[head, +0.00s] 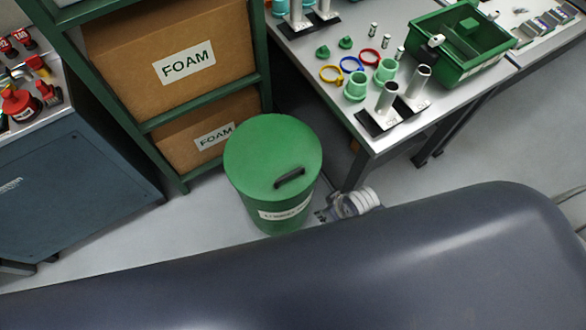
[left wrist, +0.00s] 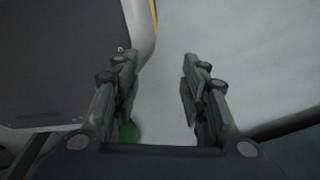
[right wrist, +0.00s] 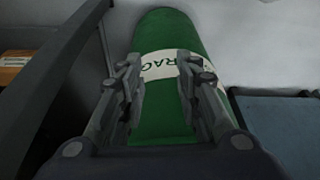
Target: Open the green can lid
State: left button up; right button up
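The green can (head: 268,205) stands on the floor with its round green lid (head: 262,150) closed on top. The lid has a black bar handle (head: 289,178) near its front right edge. My right gripper (head: 324,213) is low beside the can's right side, partly hidden by my own body. In the right wrist view it (right wrist: 160,82) is open, with the can's green side and white label (right wrist: 163,66) in front of its parted fingers; contact cannot be told. My left gripper (left wrist: 158,65) is open and empty, with grey floor between its fingers. It is not seen in the head view.
A green shelf with cardboard foam boxes (head: 175,50) stands behind the can. A workbench (head: 350,120) with cups, rings and a green bin (head: 462,45) is at the right. A blue-grey cabinet (head: 70,190) stands left. Floor left of the can is clear.

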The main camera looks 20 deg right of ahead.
aim_at(291, 173)
jog(key=w+a+r+n+y, duration=0.1)
jog(key=w+r+n, duration=0.1)
jog(key=r, duration=0.1)
jog(key=w+a+r+n, duration=0.2)
jog(key=w+r, duration=0.1)
jog(key=r, duration=0.1)
jog(key=w+a+r+n+y, duration=0.1)
jog(key=w+r+n, duration=0.2)
jog(key=shift+w+a+r+y, duration=0.15)
jog(key=shift+a+r+y, duration=0.15)
jog(key=shift+a+r, duration=0.05)
notch_tip(291, 173, up, 8)
jog(key=w+d+n+g+y, duration=0.1)
jog(key=w+d+n+g, duration=0.1)
jog(key=n, duration=0.8)
jog(key=x, duration=0.4)
jog(key=b+x, duration=0.1)
jog(key=x, duration=0.4)
jog(key=shift+a+f, duration=0.15)
jog(key=shift+a, duration=0.2)
jog(key=shift+a+f, duration=0.2)
jog(key=shift+f, duration=0.3)
pick_arm(q)
jog(key=shift+s+d+f, duration=0.5)
jog(key=shift+s+f, duration=0.05)
jog(key=shift+f, duration=0.1)
pick_arm(e)
grip_shut()
